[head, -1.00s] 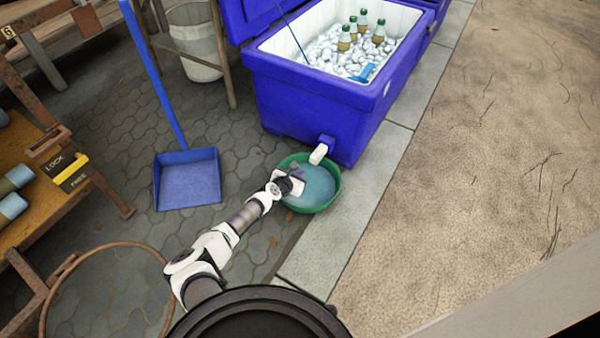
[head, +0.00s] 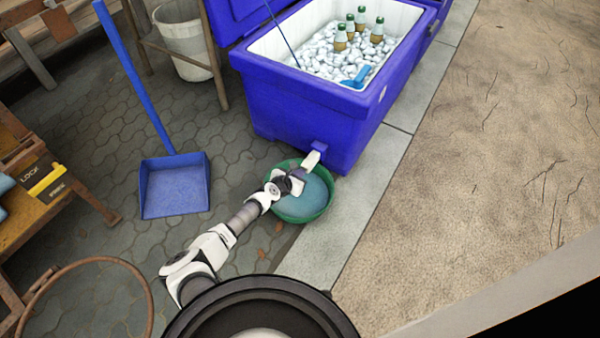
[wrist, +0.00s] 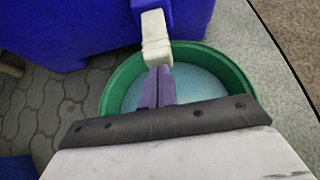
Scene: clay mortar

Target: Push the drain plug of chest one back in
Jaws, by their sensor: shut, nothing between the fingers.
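The blue chest (head: 295,115) stands open, with a blue drain fitting (head: 319,146) low on its near end. The white drain plug (head: 312,160) sticks out from that fitting. In the wrist view the plug (wrist: 156,38) is a pale block against the blue fitting. My gripper (head: 300,176) is shut and empty, over the green basin. In the wrist view its purple-grey fingertips (wrist: 158,72) lie together at the plug's near end; whether they touch it I cannot tell.
The green basin (head: 327,204) holds bluish water below the plug. A blue dustpan (head: 175,187) stands at left. The chest holds ice and several bottles. A workbench and rusty hoop are at left; the sandy ground at right is clear.

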